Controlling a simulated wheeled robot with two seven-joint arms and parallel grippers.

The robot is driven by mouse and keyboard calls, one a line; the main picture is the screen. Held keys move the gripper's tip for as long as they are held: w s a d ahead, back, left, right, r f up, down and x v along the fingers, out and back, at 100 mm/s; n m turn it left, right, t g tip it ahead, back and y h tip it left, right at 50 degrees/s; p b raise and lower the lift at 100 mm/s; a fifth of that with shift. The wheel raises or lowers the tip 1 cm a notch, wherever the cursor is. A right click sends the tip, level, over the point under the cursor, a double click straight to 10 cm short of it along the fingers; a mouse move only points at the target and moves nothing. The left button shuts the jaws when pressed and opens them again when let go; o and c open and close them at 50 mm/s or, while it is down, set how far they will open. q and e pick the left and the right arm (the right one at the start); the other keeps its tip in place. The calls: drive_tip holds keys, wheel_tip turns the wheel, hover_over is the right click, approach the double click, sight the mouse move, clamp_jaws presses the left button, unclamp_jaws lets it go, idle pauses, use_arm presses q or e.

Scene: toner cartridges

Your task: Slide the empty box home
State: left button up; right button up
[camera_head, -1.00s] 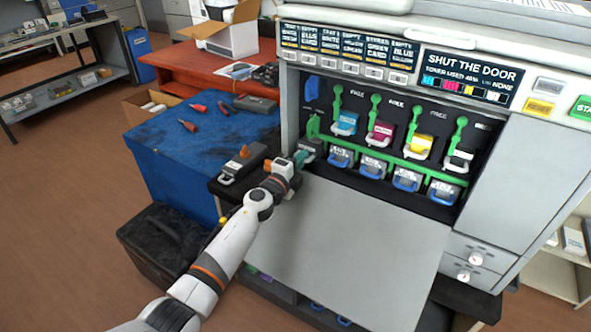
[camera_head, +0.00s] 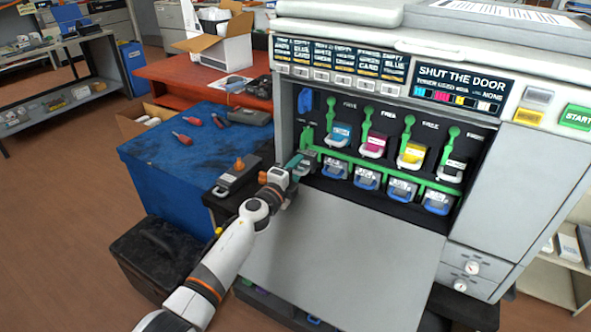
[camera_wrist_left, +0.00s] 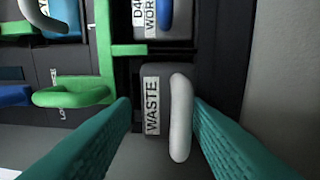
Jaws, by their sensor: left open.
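The grey box labelled WASTE (camera_wrist_left: 152,70) is in the machine's lower left slot in the left wrist view, with its pale upright handle (camera_wrist_left: 181,120) facing me. My left gripper (camera_wrist_left: 162,106) is open, with one teal finger on each side of the box's front and handle. I cannot tell whether the fingers touch it. In the head view my left gripper (camera_head: 301,163) is at the left end of the cartridge bay and hides most of the box. My right gripper is not in view.
The lowered door (camera_head: 340,245) lies below the bay. Green levers (camera_head: 366,120) and a green rail (camera_head: 400,175) stand close to the cartridges. A grey box with an orange knob (camera_head: 236,177) sits left of my arm. The blue table (camera_head: 180,165) holds red-handled tools.

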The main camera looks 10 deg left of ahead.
use_arm(q)
drive_tip(key=shift+s+d+f, duration=0.15)
drive_tip(key=shift+f, duration=0.65)
drive_tip(key=shift+c, duration=0.2)
drive_tip(key=shift+s+f+p, duration=0.1)
drive_tip(key=shift+s+p, duration=0.2)
drive_tip(key=shift+p, duration=0.1)
drive_tip(key=shift+o, duration=0.3)
drive_tip(key=shift+p+v, duration=0.45)
drive_tip(key=shift+v, duration=0.55)
drive_tip(key=shift+s+a+p, duration=0.25)
drive_tip(key=shift+p, duration=0.05)
drive_tip(key=shift+p+v, duration=0.6)
drive_tip(key=shift+v, duration=1.15)
drive_tip(key=shift+w+a+r, duration=0.1)
drive_tip(key=shift+a+r, duration=0.05)
drive_tip(key=shift+r, duration=0.1)
